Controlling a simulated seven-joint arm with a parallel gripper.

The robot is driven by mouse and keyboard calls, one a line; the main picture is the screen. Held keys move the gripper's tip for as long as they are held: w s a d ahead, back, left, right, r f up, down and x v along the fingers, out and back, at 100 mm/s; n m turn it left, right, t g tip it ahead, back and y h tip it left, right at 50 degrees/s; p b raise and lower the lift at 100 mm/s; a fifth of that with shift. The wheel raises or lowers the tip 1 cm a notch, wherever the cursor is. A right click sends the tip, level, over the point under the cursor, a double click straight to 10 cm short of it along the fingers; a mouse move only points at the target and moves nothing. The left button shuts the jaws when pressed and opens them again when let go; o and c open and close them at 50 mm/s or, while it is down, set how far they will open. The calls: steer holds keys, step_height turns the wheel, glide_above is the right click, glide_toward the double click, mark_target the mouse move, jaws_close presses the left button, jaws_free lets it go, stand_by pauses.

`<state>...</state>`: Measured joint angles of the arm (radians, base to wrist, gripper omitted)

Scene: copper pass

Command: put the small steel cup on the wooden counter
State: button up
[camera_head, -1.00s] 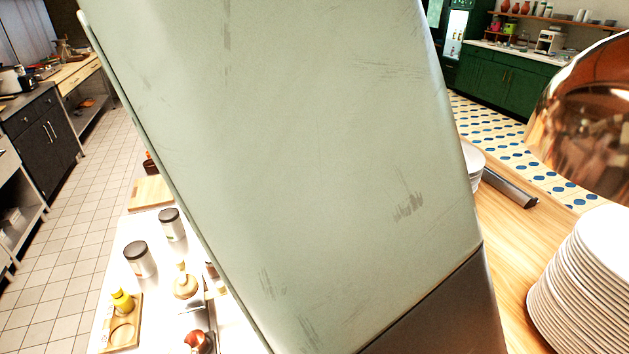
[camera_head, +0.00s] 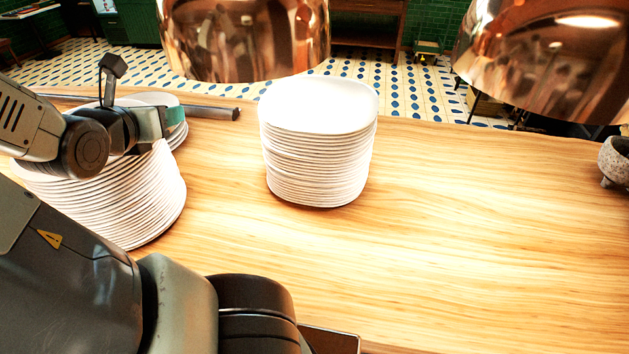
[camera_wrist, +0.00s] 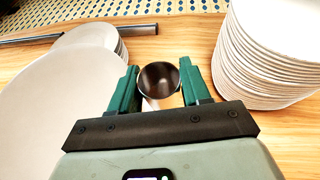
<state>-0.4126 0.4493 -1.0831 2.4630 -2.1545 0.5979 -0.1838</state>
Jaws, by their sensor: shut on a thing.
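The small steel cup (camera_wrist: 159,78) is between the two green fingers of my gripper (camera_wrist: 160,72) in the wrist view. Its round dark mouth faces the wrist camera, and my gripper is shut on it. In the head view my gripper (camera_head: 172,118) is at the left, in front of plate stacks; the cup cannot be made out clearly there. The wooden counter (camera_head: 480,230) spans the head view and also shows in the wrist view (camera_wrist: 185,35). Cup and gripper appear above it; I cannot tell the exact height.
A tall stack of white plates (camera_head: 318,150) stands mid-counter, right of my gripper. Another stack (camera_head: 130,205) stands close under my gripper at left. A dark bar (camera_head: 212,112) lies behind. Copper lamps (camera_head: 245,40) hang low. A stone bowl (camera_head: 614,160) stands far right. The counter's right half is clear.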

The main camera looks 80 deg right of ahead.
steer(key=s+d+f, duration=0.3)
steer(key=d+f, duration=0.3)
steer(key=f, duration=0.1)
steer(key=n+t, duration=0.2)
glide_above(220, 160)
step_height(220, 160, down, 9)
steer(key=shift+f, duration=3.9)
steer(key=shift+f, duration=0.15)
steer(key=o, duration=1)
